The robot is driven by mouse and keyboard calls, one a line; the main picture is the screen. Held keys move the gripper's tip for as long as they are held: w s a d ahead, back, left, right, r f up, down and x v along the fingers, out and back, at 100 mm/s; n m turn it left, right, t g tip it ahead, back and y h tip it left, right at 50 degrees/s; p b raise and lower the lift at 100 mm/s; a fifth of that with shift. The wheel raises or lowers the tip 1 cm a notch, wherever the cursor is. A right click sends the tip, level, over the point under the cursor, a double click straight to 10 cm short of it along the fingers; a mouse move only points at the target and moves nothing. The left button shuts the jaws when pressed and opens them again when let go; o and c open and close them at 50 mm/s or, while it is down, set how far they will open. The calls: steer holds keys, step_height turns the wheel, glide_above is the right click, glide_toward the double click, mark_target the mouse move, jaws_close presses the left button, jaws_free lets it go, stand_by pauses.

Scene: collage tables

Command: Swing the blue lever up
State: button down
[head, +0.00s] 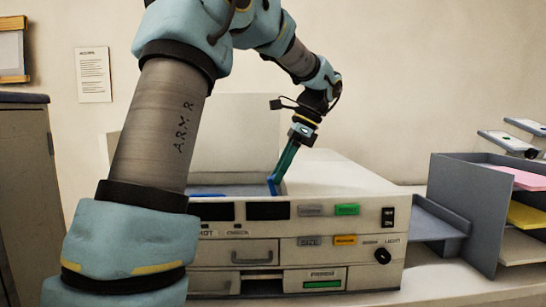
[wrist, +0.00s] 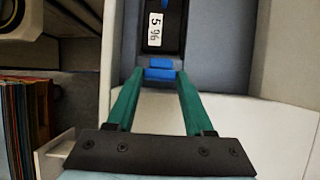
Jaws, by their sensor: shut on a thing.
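The blue lever (head: 272,186) stands in the recess on top of a beige machine (head: 340,180). It also shows in the wrist view (wrist: 160,63), between the tips of my green fingers. My gripper (head: 279,175) reaches down to it from the upper right, and in the wrist view my gripper (wrist: 160,76) is shut on the lever. The fingers hide the lever's sides, and my arm hides part of the machine's left side.
The machine's front has buttons, dark displays, a knob (head: 382,256) and drawers. A grey paper rack (head: 450,200) with coloured sheets stands at the right. A grey cabinet (head: 30,180) is at the left. A notice (head: 94,75) hangs on the wall.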

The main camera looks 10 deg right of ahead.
steer(key=shift+d+f+y+p, duration=0.15)
steer(key=shift+d+y+p, duration=0.7)
steer(key=shift+y, duration=0.35)
steer(key=shift+c, duration=1.4)
jaws_free()
steer(key=b+v, duration=0.2)
steer(key=v, duration=0.8)
steer(key=shift+s+d+r, duration=0.15)
steer(key=shift+d+r, duration=0.05)
steer(key=shift+d, duration=0.1)
